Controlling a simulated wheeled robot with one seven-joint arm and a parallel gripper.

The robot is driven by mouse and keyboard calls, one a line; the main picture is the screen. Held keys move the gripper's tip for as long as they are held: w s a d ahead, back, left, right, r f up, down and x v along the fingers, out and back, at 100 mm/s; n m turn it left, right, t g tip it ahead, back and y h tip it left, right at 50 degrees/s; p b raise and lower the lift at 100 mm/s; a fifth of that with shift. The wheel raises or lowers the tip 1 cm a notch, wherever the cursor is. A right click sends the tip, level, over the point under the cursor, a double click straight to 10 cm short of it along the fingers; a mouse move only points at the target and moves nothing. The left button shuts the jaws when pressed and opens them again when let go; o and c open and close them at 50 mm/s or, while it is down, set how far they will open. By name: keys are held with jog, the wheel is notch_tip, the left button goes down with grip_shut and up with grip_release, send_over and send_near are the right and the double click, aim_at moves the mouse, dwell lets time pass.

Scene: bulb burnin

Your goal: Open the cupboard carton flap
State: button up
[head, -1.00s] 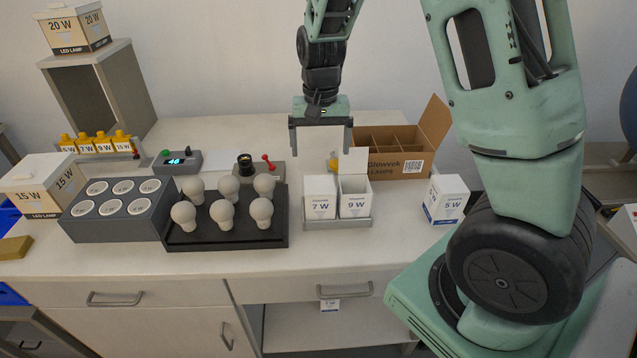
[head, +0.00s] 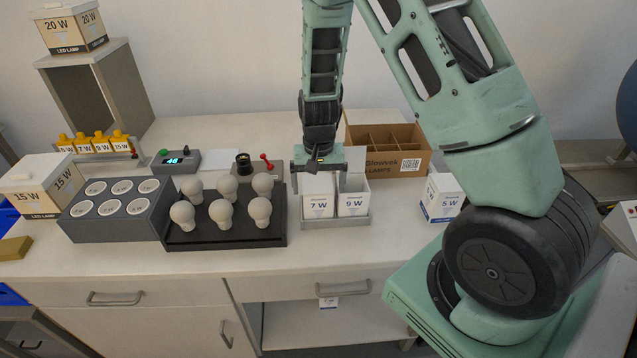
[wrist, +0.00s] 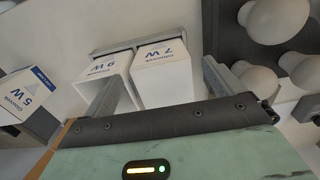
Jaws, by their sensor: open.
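My gripper (head: 320,182) is open and empty, pointing down just behind and above the white 7 W carton (head: 318,205). In the wrist view, the 7 W carton (wrist: 165,80) shows between the fingers, and the left finger overlaps the 9 W carton (wrist: 110,75). Contact cannot be told. The 9 W carton (head: 354,202) stands beside it with its top open and a flap raised. Under the worktop, a small white carton (head: 328,303) shows in the open cupboard (head: 300,325); its upper part is hidden by the drawer front, so its flap cannot be seen.
The grey tray (head: 335,223) holds the 7 W and 9 W cartons. Bulbs stand on a black rack (head: 225,238) to the left. A 5 W carton (head: 442,198) and a brown divided box (head: 400,165) are to the right. A drawer handle (head: 343,288) projects above the cupboard opening.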

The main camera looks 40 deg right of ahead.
aim_at(318, 184)
jog(key=c, duration=1.4)
jog(key=shift+r, duration=0.1)
jog(key=shift+w+d+r+g+y+p, duration=0.25)
jog(key=shift+r+g+y+p, duration=0.35)
jog(key=shift+p, duration=0.6)
jog(key=shift+w+d+r+g+y+p, duration=0.15)
jog(key=shift+w+r+g+y+p, duration=0.15)
jog(key=shift+g+p, duration=0.25)
jog(key=shift+w+d+r+g+y+p, duration=0.15)
jog(key=shift+r+g+y+p, duration=0.15)
jog(key=shift+g+p, duration=0.2)
jog(key=shift+w+d+r+g+y, duration=0.2)
jog(key=shift+w+g+y, duration=0.1)
jog(key=shift+g, duration=0.25)
jog(key=shift+w+d+r+g+y, duration=0.1)
jog(key=shift+w+r+g+y, duration=0.15)
jog(key=shift+g, duration=0.25)
jog(key=shift+w+d+r+g+y, duration=0.2)
jog(key=shift+w+g+y, duration=0.1)
jog(key=shift+g+y, duration=0.25)
jog(key=shift+w+d+r+g+y, duration=0.2)
jog(key=shift+w+g+y, duration=0.1)
jog(key=shift+g, duration=0.35)
